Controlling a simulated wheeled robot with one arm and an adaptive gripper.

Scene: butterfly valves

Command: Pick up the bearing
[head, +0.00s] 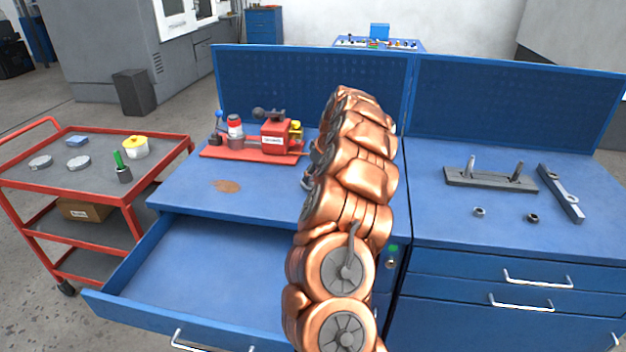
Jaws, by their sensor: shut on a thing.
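My gripper (308,178) is mostly hidden behind my copper-coloured arm. Only a small dark grey part shows at the arm's left edge, above the left bench top, just right of the red fixture. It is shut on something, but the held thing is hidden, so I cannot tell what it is. I cannot make out a bearing for certain. A small light grey ring-like part (479,212) and a small dark ring-like part (533,218) lie apart on the right bench top (440,225).
The red fixture (248,153) stands on the left bench top. An open, empty drawer (205,265) juts out below. A grey plate with two pins (490,180) and a grey bar (560,193) lie right. A red cart (92,205) stands left. A perforated blue panel (280,95) closes the back.

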